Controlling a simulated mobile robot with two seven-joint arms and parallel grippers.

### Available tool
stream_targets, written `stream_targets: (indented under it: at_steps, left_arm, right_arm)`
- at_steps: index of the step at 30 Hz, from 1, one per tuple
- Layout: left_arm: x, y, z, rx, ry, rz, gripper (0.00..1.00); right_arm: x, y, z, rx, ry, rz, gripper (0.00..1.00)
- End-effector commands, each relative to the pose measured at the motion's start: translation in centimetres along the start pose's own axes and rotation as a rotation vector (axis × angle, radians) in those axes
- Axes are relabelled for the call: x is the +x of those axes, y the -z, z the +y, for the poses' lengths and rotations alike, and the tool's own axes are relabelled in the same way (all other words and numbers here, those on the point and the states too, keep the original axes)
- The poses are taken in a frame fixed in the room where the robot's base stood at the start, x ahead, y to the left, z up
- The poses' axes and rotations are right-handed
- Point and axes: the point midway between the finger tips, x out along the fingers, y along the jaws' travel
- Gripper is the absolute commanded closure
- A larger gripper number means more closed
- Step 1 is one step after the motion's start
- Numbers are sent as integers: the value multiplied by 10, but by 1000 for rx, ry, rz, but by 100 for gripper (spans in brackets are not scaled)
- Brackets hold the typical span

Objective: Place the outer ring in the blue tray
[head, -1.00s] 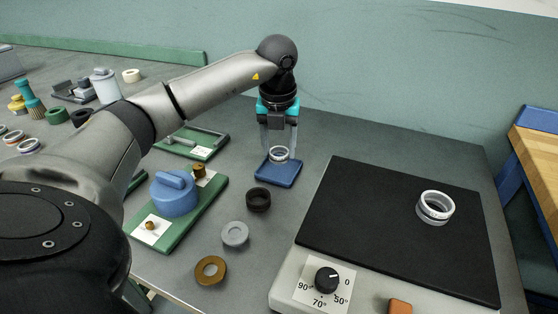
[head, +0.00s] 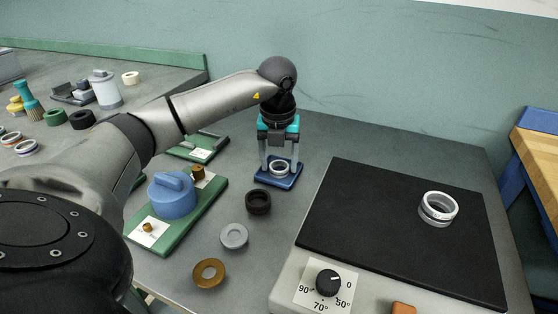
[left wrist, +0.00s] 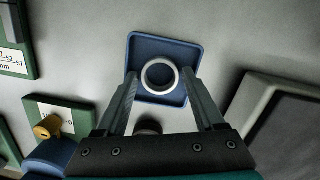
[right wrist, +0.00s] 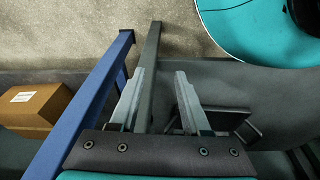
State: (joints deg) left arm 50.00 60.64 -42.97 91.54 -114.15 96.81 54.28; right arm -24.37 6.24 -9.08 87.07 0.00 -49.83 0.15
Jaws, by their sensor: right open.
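The outer ring (head: 280,169), silver-white, lies flat in the blue tray (head: 290,182) on the table, left of the black plate. In the left wrist view the ring (left wrist: 146,76) sits near the middle of the tray (left wrist: 145,42), within its rim. My left gripper (head: 280,162) is above the tray, fingers spread on either side of the ring, with gaps between fingers and ring in the left wrist view (left wrist: 159,80). My right gripper (right wrist: 157,88) is open and empty, away from the tray, and is outside the head view.
The black plate (head: 370,215) at right holds silver rings (head: 438,208). A green fixture with a blue part (head: 172,195) stands left. Blue-legged bench (head: 540,118) at far right.

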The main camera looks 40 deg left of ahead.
Motion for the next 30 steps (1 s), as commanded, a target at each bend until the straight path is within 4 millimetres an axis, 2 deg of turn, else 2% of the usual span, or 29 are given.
stream_targets:
  at_steps: [8, 11, 30]
  left_arm:
    - [-6, -1, 0, 0, 1, -1, 30]
    - [-15, -1, 0, -1, 1, -2, 30]
    - [-97, -1, 0, 0, 2, -2, 30]
  right_arm:
    - [-1, 0, 0, 1, 0, 3, 53]
    - [7, -8, 3, -3, -4, -7, 53]
    - [36, -59, 25, -13, -32, -15, 53]
